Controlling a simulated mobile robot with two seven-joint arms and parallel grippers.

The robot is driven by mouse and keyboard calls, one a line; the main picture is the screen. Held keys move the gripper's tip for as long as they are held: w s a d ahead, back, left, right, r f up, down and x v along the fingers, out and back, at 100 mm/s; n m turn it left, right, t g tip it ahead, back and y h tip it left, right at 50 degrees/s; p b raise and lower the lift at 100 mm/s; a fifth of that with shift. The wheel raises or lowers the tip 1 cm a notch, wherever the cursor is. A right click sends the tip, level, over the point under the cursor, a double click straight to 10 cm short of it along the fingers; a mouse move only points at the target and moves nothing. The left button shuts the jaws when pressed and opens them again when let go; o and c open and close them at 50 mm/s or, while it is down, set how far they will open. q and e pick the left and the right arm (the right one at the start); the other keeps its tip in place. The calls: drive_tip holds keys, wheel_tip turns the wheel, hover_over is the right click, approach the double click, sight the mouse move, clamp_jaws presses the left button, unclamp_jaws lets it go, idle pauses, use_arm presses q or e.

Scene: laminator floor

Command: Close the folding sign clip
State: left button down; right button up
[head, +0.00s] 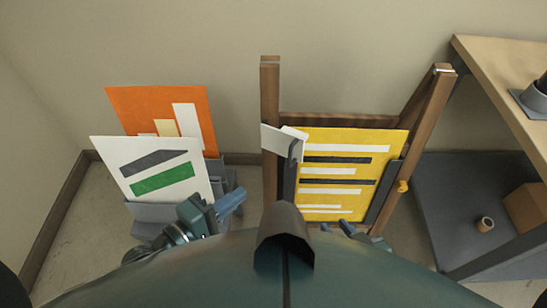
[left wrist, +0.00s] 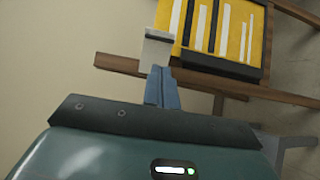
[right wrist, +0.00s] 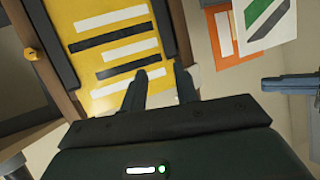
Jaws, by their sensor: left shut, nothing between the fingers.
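The folding sign is a wooden frame (head: 270,85) holding a yellow poster (head: 345,170) with black and white bars. A white clip (head: 277,139) with a dark grey curved part (head: 296,150) sits at the poster's upper left corner beside the left post. In the left wrist view the white clip (left wrist: 157,52) appears just beyond my left gripper (left wrist: 160,70), whose blue fingers are together and empty. Contact cannot be told. In the head view my left gripper (head: 230,203) is left of the sign. My right gripper (right wrist: 158,72) is open before the poster, fingers apart; its tips are partly hidden in the head view.
A grey holder (head: 155,212) with an orange sheet (head: 195,98) and a white sheet (head: 118,152) stands left of the sign. A wooden-topped table (head: 500,75) with a dark lower shelf (head: 440,220) stands at the right. A wall is close behind the sign.

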sight(289, 158)
use_arm(q)
drive_tip(key=x, duration=1.2)
drive_tip(key=shift+d+p, duration=0.2)
drive_tip(key=shift+p, duration=0.15)
drive_tip(key=shift+w+d, duration=0.3)
drive_tip(key=shift+w, duration=0.2)
use_arm(e)
drive_tip(key=shift+s+d+f, duration=0.1)
drive_tip(key=shift+s+d, duration=0.05)
drive_tip(key=shift+s, duration=0.2)
drive_tip(key=shift+r, duration=0.2)
drive_tip(key=shift+w+r, duration=0.1)
